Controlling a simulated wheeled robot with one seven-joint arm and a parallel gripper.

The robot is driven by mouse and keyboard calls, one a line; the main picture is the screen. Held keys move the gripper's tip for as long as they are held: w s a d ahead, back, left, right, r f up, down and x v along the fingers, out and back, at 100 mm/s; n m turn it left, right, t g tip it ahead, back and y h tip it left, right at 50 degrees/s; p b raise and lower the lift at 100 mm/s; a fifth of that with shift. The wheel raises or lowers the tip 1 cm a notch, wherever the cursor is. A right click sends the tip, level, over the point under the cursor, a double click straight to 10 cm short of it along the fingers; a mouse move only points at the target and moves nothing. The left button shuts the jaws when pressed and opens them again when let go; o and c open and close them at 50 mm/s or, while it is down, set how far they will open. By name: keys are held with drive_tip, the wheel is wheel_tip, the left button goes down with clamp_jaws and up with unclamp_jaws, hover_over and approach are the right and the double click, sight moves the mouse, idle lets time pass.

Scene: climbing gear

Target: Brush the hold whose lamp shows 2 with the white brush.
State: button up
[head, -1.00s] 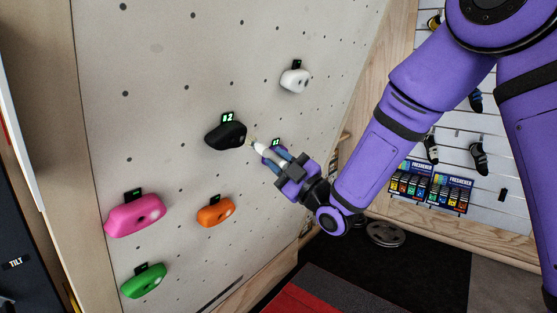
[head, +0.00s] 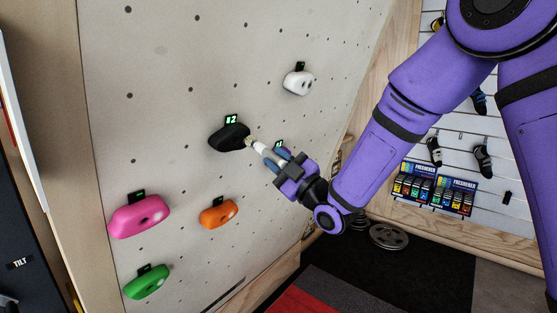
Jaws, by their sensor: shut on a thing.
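The black hold (head: 226,138) is on the climbing wall in the head view, and the lamp (head: 232,119) above it shows 2 in green. My gripper (head: 278,161) is shut on the white brush (head: 258,147), to the right of and a little below the black hold. The brush points up and left. Its bristle end is at the right side of the black hold and appears to touch it, though I cannot be sure of contact. Part of the brush is hidden between the jaws.
Other holds on the wall are white (head: 298,83), orange (head: 218,213), pink (head: 139,216) and green (head: 147,282). A shoe rack wall (head: 460,120) and a weight plate (head: 388,236) are at right.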

drive_tip(key=shift+a, duration=0.15)
drive_tip(key=shift+w, duration=0.1)
drive_tip(key=shift+s+a, duration=0.65)
drive_tip(key=shift+s, duration=0.35)
idle(1.6)
